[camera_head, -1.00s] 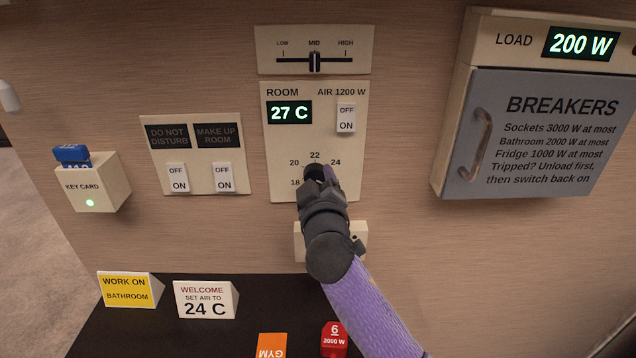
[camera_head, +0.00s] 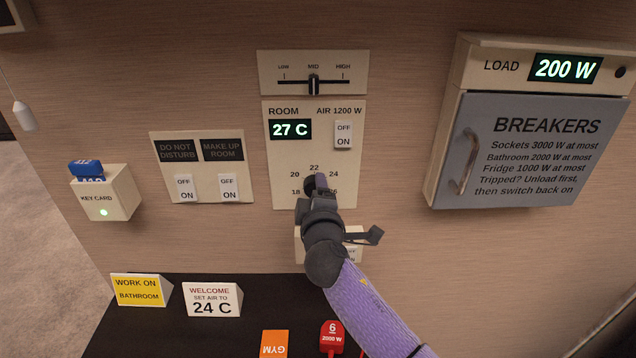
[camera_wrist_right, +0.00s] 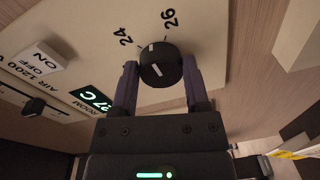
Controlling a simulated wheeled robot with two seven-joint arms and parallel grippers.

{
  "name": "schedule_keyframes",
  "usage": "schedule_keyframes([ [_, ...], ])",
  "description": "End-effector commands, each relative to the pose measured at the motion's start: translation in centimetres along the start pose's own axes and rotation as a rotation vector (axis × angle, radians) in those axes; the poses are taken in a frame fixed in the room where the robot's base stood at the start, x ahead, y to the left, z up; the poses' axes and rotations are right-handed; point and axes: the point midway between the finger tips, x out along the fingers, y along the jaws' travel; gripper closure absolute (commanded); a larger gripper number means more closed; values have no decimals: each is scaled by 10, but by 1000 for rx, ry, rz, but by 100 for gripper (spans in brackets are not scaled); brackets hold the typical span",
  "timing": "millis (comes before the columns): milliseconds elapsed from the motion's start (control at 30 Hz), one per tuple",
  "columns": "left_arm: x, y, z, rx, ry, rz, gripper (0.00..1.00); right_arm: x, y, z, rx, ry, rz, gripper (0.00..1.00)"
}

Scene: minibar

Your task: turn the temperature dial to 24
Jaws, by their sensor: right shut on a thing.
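The black temperature dial (camera_head: 309,186) sits low on the cream room panel (camera_head: 283,155), under numbers from 18 to 26. In the right wrist view the round dial (camera_wrist_right: 160,68) has white marks, with the edge mark pointing between 24 and 26. My right gripper (camera_head: 316,186) is at the dial and hides part of it in the head view. In the wrist view the gripper's purple fingers (camera_wrist_right: 160,78) are shut on the dial, one on each side. The room display (camera_head: 290,129) reads 27 C. My left gripper is not in view.
An air switch (camera_head: 343,135) is above the dial and a slider (camera_head: 314,84) higher up. A welcome card (camera_head: 212,300) says set air to 24 C. The breaker box (camera_head: 540,150) is at right, the key card holder (camera_head: 105,195) at left.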

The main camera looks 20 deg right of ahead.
Motion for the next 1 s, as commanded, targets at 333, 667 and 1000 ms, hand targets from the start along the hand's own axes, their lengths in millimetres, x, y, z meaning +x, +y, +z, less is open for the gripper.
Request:
schedule_keyframes([
  [333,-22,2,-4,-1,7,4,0,0,2,-1,-272,-14,-18,100],
  [667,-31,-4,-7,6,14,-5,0,0,0,-1,-421,-22,-26,100],
  [1000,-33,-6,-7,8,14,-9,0,0,-1,0,-461,-24,-29,100],
])
